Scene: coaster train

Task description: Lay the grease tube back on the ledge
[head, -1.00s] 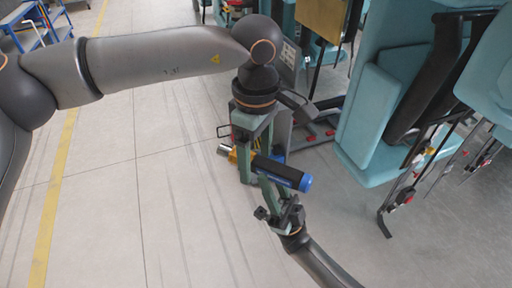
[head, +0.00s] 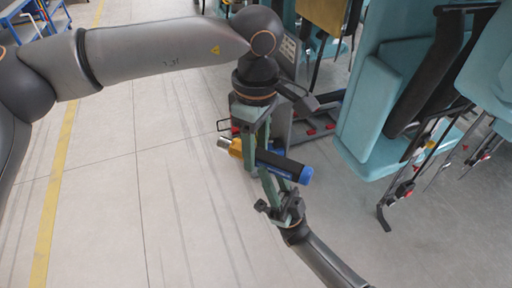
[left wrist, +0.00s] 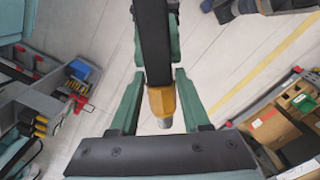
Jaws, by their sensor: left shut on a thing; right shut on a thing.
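The grease tube (head: 283,163) has a dark body, a blue end cap, a yellow collar and a silver tip. In the head view it lies tilted, in the air, with its tip to the left. My left gripper (head: 255,160) comes down from above and is shut on it near the yellow collar. My right gripper (head: 273,186) reaches up from below and is also shut on it, nearer the blue end. The left wrist view shows the dark body and yellow collar (left wrist: 162,99) between the green fingers of my left gripper (left wrist: 157,88). I cannot make out the ledge for certain.
Teal train seats (head: 368,115) with dark restraints stand at the right. A blue cart (head: 35,22) stands far left. The left wrist view shows a blue bin (left wrist: 83,70) at left and cardboard boxes (left wrist: 272,124) at right. Pale floor at left is clear.

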